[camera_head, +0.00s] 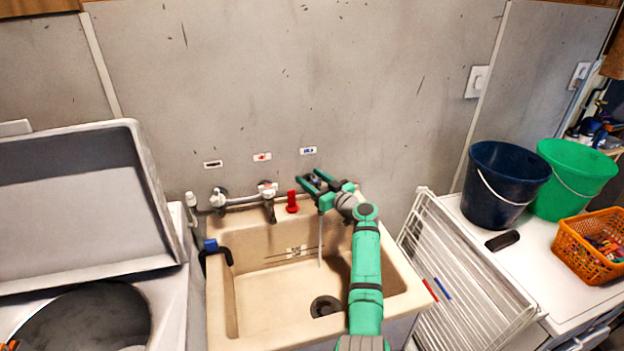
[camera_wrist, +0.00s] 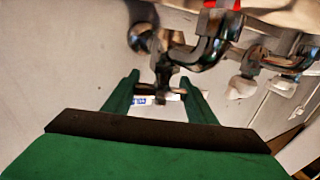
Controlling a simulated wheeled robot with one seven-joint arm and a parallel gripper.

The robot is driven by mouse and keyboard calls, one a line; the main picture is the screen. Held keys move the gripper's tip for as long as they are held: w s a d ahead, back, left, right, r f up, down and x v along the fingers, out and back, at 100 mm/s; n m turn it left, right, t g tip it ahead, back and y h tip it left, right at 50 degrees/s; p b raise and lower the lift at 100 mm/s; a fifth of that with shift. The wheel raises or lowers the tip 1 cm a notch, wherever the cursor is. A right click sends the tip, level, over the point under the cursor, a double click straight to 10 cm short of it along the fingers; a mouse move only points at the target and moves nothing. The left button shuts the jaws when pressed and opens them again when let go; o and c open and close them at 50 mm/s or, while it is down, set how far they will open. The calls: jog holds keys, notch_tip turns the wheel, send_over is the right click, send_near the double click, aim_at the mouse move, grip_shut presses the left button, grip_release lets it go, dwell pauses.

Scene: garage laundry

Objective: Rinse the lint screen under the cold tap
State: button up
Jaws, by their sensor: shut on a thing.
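My gripper (camera_head: 318,183) is at the wall, at the right-hand tap under the blue-marked label (camera_head: 308,150). In the wrist view its two green fingers are on either side of the tap's handle (camera_wrist: 162,78), and it is shut on that handle. A thin pale stream of water (camera_head: 320,242) falls below the gripper into the beige sink (camera_head: 216,300). The sink's dark drain (camera_head: 325,306) shows on its floor. My gripper and arm cover most of this tap in the head view. I cannot make out the lint screen in either view.
Another tap (camera_head: 268,190) sits under the red-marked label, with a red fitting (camera_head: 292,203) beside it. A white wire rack (camera_head: 455,265) leans right of the sink. Navy (camera_head: 500,185) and green (camera_head: 575,180) buckets and an orange basket (camera_head: 590,245) stand on the right-hand white top.

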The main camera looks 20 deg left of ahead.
jog(key=shift+s+n+g+y, duration=0.1)
jog(key=shift+n+g+y, duration=0.3)
jog(key=shift+n+g, duration=0.15)
jog(key=o, duration=1.1)
jog(key=shift+c, duration=0.2)
jog(key=v, duration=1)
jog(key=shift+s+d, duration=0.1)
jog(key=shift+d, duration=0.2)
